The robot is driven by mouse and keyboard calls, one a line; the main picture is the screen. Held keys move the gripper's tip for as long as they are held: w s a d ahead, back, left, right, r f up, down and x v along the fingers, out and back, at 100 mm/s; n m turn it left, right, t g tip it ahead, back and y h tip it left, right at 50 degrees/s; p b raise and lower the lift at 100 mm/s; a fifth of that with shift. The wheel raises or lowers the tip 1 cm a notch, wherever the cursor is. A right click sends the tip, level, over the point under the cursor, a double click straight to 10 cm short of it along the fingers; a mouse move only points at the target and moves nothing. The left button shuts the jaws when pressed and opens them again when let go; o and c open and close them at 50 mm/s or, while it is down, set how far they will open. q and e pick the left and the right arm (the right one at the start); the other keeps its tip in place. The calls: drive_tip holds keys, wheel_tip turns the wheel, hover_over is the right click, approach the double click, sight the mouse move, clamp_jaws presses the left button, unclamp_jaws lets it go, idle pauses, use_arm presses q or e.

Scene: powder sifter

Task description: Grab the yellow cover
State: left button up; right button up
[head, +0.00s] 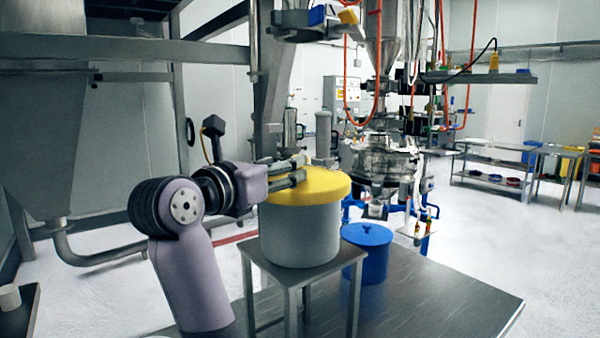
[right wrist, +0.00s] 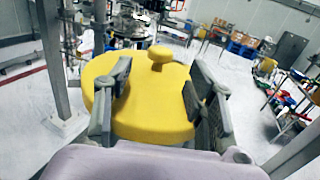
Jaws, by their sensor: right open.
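The yellow cover (head: 322,187) sits on top of a grey drum (head: 300,235) in the head view. It also fills the middle of the right wrist view (right wrist: 150,110), where its round knob (right wrist: 160,54) stands up near the far side. My right gripper (head: 302,169) is at the cover's near left edge, above its top in the head view. In the right wrist view its two fingers (right wrist: 158,75) are spread wide, with the knob ahead, between and beyond the tips. Nothing is held. The knob is hard to make out in the head view. My left gripper is not in view.
The drum stands on a small metal stand (head: 290,280) on a steel platform (head: 430,300). A blue lidded bucket (head: 372,262) is right beside the stand. The sifter machine (head: 386,160) is behind.

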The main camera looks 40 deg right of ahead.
drive_tip(key=p+x, duration=0.1)
drive_tip(key=x, duration=0.5)
drive_tip(key=shift+f, duration=0.1)
drive_tip(key=shift+a, duration=0.15)
drive_tip(key=shift+c, duration=0.5)
clamp_jaws()
